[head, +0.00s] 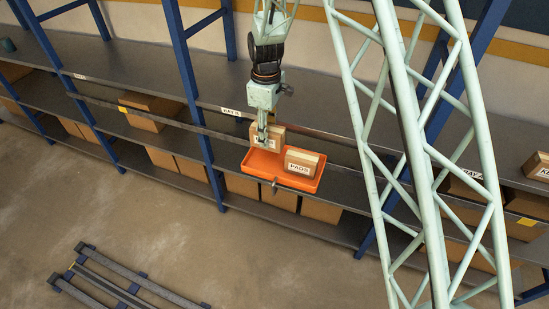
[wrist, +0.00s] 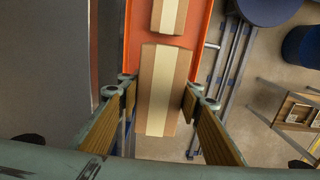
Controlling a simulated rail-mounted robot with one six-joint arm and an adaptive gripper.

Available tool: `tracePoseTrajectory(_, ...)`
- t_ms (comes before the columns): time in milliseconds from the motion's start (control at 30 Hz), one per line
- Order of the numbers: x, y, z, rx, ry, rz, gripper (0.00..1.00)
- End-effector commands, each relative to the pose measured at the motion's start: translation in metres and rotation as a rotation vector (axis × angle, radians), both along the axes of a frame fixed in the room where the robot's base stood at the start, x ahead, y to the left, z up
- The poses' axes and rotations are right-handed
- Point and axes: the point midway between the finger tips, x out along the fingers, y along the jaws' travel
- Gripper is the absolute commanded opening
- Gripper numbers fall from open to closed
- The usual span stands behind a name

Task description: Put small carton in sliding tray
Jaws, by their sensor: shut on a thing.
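The orange sliding tray (head: 262,167) sticks out from the shelf and also shows in the wrist view (wrist: 202,35). My gripper (head: 262,140) is shut on a small brown carton (head: 277,131) at the tray's left part. In the wrist view my gripper (wrist: 159,92) has the carton (wrist: 160,70), with a pale tape strip, between its wood-coloured fingers. I cannot tell whether this carton touches the tray floor. A second carton labelled PADS (head: 302,161) sits in the tray's right part; it shows in the wrist view (wrist: 169,15), apart from the held one.
Long grey shelves (head: 120,68) with blue posts (head: 190,85) run behind and beside the tray. Several brown boxes (head: 150,105) stand on lower levels. A blue-grey rack (head: 125,285) lies on the floor. The floor in front is mostly clear.

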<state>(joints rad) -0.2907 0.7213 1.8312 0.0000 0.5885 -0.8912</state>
Motion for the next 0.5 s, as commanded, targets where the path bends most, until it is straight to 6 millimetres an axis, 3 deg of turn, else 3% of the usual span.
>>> tracePoseTrajectory(300, -0.001, 0.000, -0.040, 0.000, 0.002, 0.000, 0.19)
tracePoseTrajectory(500, 0.000, 0.000, -0.052, -0.001, 0.001, 0.000, 0.19)
